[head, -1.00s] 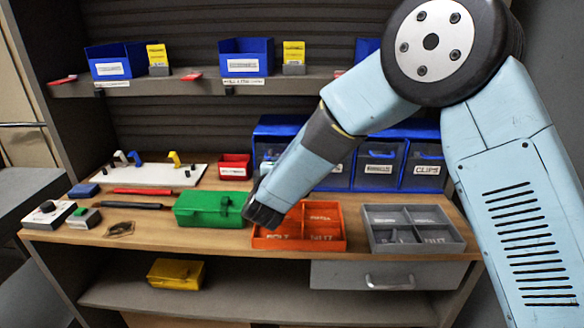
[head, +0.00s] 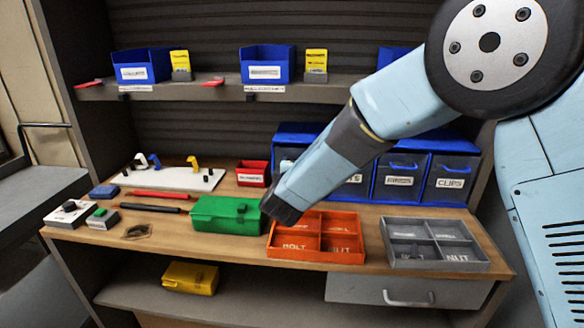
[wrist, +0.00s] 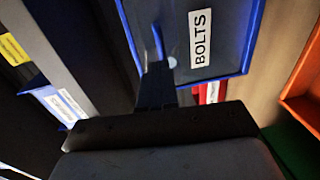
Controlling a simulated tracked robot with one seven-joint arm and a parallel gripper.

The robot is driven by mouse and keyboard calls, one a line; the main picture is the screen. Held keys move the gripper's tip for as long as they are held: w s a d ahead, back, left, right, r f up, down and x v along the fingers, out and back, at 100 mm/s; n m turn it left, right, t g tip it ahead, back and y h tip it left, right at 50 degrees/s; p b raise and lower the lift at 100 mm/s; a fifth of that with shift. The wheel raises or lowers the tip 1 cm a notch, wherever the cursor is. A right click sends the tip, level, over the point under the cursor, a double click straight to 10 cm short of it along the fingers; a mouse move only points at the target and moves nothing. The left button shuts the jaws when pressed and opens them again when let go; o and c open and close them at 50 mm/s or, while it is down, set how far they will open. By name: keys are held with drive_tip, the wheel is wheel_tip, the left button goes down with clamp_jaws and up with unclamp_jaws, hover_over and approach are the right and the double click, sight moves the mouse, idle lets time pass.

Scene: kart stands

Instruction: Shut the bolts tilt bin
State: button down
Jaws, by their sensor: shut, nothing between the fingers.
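The bolts tilt bin (wrist: 215,40) shows in the wrist view as a dark front with a blue edge and a white BOLTS label. In the head view it is mostly hidden behind my arm, at the left end of the blue bin cabinet (head: 300,128). My gripper (wrist: 157,82) is shut and empty, its narrow dark fingertips at the bin's front, close to a blue strip on it. I cannot tell whether they touch. How far the bin is tilted out is unclear. In the head view the fingers are hidden behind my forearm.
The bins labelled CLIPS (head: 450,182) and its left neighbour (head: 400,178) look shut. Below stand an orange divided tray (head: 316,258), a grey divided tray (head: 430,263) and a green box (head: 226,215). A small red bin (head: 252,174) stands left of the cabinet.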

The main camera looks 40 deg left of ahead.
drive_tip(key=v, duration=1.2)
drive_tip(key=shift+s+r, duration=0.2)
drive_tip(key=shift+r, duration=0.2)
drive_tip(key=shift+d, duration=0.1)
